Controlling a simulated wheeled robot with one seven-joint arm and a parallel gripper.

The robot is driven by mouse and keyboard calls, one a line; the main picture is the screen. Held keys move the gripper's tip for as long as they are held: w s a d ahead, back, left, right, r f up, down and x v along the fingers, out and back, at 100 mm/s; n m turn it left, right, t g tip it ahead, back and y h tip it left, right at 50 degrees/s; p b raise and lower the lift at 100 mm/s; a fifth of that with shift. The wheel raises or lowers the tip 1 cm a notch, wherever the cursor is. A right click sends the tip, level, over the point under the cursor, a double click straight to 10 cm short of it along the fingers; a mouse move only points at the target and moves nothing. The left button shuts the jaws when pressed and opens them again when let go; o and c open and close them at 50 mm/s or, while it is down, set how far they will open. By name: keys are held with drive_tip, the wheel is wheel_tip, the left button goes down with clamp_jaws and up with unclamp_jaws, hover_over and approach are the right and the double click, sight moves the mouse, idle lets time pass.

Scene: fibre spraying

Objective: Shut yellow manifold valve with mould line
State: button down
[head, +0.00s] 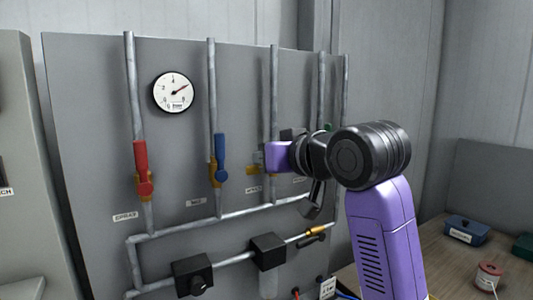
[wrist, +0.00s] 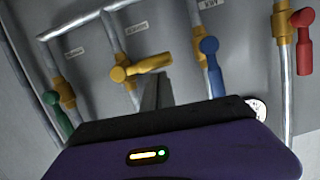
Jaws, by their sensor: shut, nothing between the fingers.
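The yellow valve (wrist: 150,64) is on its grey pipe in the wrist view. Its handle lies crosswise to the pipe. In the head view the yellow valve (head: 254,169) is mostly hidden behind my gripper; only a small part shows at its left. My gripper shows in the wrist view (wrist: 157,88) as a narrow dark finger pair, shut and empty, with tips just below the yellow handle in the picture. I cannot tell whether they touch. A small label (wrist: 138,28) sits beside the yellow valve's pipe; its text is too small to read surely.
Blue (head: 220,158), red (head: 141,163) and green (wrist: 56,111) valve handles lie along their pipes on the grey panel. A gauge (head: 174,92) is at upper left. A bench (head: 450,262) stands at right.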

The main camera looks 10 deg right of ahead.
drive_tip(key=shift+a+f, duration=0.1)
drive_tip(key=shift+f, duration=0.15)
idle(0.4)
drive_tip(key=s+d+r+p, duration=0.1)
drive_tip(key=s+d+r, duration=0.2)
drive_tip(key=s+r, duration=0.3)
drive_tip(key=s, duration=0.3)
drive_tip(key=shift+s+r, duration=0.15)
drive_tip(key=shift+r, duration=0.2)
idle(0.4)
